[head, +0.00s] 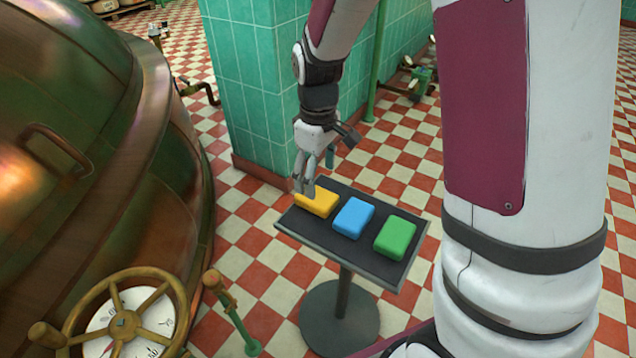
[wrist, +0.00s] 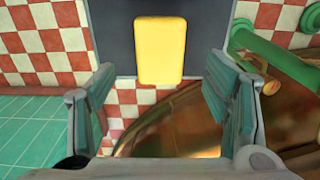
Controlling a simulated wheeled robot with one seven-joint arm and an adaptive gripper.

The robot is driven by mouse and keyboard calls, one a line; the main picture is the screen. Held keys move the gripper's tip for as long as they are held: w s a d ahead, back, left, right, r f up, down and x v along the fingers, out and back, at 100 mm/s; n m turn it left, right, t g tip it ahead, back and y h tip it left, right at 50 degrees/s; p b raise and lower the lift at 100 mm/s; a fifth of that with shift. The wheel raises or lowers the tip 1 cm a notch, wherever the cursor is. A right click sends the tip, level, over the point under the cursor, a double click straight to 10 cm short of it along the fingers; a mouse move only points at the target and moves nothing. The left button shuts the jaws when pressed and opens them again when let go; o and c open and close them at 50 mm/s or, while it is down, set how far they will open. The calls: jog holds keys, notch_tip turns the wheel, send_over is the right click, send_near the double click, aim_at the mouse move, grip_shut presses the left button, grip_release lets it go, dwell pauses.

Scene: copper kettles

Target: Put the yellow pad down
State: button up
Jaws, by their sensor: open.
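The yellow pad (head: 317,203) lies at the left end of the small dark stand top (head: 288,223), in a row with a blue pad (head: 353,217) and a green pad (head: 395,237). My gripper (head: 308,184) is over the yellow pad's left end in the head view and partly hides it. In the wrist view my gripper (wrist: 160,110) is open, its two fingers wide apart. The yellow pad (wrist: 161,50) shows ahead between the fingers, with clear gaps on both sides. It rests on the dark top, close to its edge.
A large copper kettle (head: 100,130) stands at the left, with a brass handwheel (head: 120,322) at lower left. A green tiled pillar (head: 245,80) rises behind the stand. Green pipework (wrist: 262,40) shows at right in the wrist view. Checked floor lies open around the stand.

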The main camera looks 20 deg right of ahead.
aim_at(318, 196)
jog(key=s+r+m+p, duration=0.1)
jog(key=s+r+m, duration=0.2)
jog(key=s+r, duration=1.25)
jog(key=s+r+m, duration=0.2)
jog(key=s+m, duration=0.2)
jog(key=s, duration=1.2)
jog(key=shift+s+a, duration=0.2)
jog(key=shift+s, duration=0.05)
notch_tip(318, 196, up, 28)
jog(key=t+p, duration=0.4)
jog(key=p, duration=2.2)
jog(key=shift+d+p, duration=0.25)
jog(key=shift+p, duration=0.05)
jog(key=shift+w, duration=0.1)
